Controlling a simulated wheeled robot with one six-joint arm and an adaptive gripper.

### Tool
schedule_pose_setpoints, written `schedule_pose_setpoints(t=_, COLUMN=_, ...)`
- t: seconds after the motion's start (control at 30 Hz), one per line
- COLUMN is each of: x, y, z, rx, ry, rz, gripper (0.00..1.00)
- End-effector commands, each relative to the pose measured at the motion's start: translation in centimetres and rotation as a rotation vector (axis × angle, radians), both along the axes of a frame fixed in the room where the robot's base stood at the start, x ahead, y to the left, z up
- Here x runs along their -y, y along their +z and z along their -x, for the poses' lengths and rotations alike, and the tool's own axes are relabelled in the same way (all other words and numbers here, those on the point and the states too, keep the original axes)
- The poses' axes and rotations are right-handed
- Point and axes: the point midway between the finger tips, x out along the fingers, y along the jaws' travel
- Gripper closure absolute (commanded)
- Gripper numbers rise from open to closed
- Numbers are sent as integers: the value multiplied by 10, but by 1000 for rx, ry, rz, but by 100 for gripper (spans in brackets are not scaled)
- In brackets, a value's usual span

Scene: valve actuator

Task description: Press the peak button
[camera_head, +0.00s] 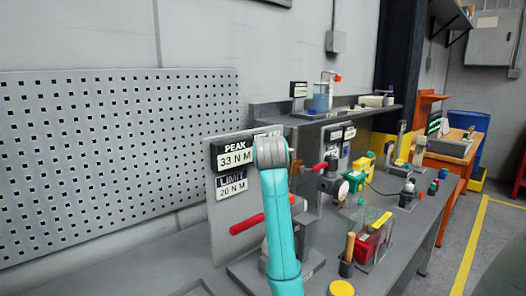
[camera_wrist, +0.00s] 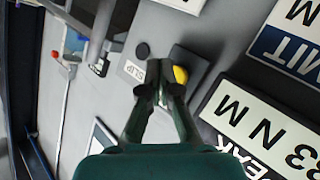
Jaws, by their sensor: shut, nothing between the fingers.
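The grey panel (camera_head: 222,207) carries a PEAK display (camera_head: 235,158) reading 33 N M and a LIMIT display (camera_head: 232,188) reading 20 N M. In the wrist view, the PEAK display (camera_wrist: 262,125) lies at the right, turned in the picture. A yellow round button (camera_wrist: 180,74) on a dark mount sits beside it, just beyond my fingertips and partly hidden by them. No label of its own is readable. My gripper (camera_wrist: 164,90) is shut and empty, in front of the panel close to the yellow button; contact cannot be told. In the head view my arm hides the gripper and button.
A SLIP label (camera_wrist: 133,71) and a black round knob (camera_wrist: 142,50) are beside the fingers. In the head view, a red handle (camera_head: 246,224) juts out below the displays. A clear box with red contents (camera_head: 372,243) stands on the bench to the right.

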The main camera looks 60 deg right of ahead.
Motion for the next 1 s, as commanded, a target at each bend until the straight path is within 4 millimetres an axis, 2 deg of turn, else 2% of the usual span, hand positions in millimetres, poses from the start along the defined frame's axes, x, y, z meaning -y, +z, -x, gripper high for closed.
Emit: schedule_pose_setpoints(t=1.0, x=2, y=0, z=-10, rx=0, ry=0, rz=0, gripper=100)
